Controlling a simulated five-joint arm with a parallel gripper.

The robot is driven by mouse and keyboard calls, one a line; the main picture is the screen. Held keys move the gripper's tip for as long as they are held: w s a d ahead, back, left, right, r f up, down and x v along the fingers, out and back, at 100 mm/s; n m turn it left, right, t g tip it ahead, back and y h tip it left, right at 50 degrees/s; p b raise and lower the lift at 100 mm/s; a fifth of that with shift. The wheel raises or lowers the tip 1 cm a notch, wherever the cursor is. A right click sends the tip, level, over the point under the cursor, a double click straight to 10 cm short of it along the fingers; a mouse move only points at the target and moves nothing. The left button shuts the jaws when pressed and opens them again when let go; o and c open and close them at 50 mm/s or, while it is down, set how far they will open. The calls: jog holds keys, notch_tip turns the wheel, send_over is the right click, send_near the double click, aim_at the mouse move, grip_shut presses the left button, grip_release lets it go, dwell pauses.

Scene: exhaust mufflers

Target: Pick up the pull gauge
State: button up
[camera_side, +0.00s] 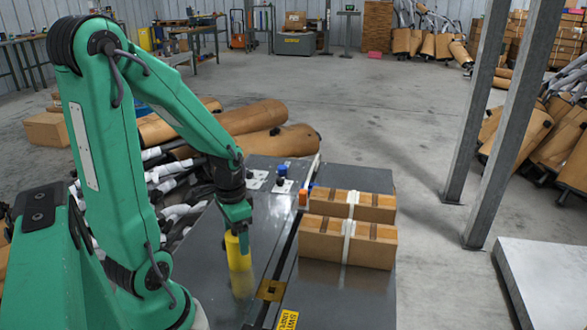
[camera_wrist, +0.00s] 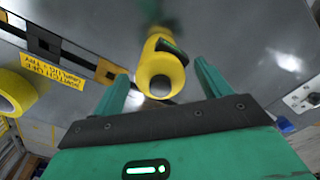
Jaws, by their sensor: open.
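A yellow, rounded body with a dark, green-edged panel on its side, which I take to be the pull gauge (camera_wrist: 162,72), shows between my two fingers in the wrist view. In the side view the yellow gauge (camera_side: 238,252) stands upright on the grey bench top, directly below my gripper (camera_side: 237,222). My gripper also shows in the wrist view (camera_wrist: 161,68), its green fingers open on either side of the gauge. I see a gap beside each finger there. Whether the fingertips overlap the gauge's top is hard to tell from the side.
Two strapped cardboard boxes (camera_side: 347,240) sit on the bench right of the gauge. A blue-capped part (camera_side: 282,173) and an orange piece (camera_side: 303,198) stand behind. A yellow roll (camera_wrist: 14,92) and yellow label (camera_wrist: 52,72) show at the wrist view's left. Steel posts (camera_side: 503,120) stand right.

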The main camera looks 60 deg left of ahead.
jog(key=shift+c, duration=0.5)
jog(key=c, duration=1.3)
jog(key=shift+c, duration=0.2)
jog(key=shift+r, duration=0.2)
jog(key=shift+r, duration=0.8)
jog(key=shift+d+r, duration=0.15)
jog(key=shift+r, duration=0.5)
jog(key=shift+d+r, duration=0.15)
jog(key=shift+r, duration=0.45)
jog(key=d+r, duration=0.6)
jog(key=d, duration=0.5)
jog(key=shift+r, duration=0.25)
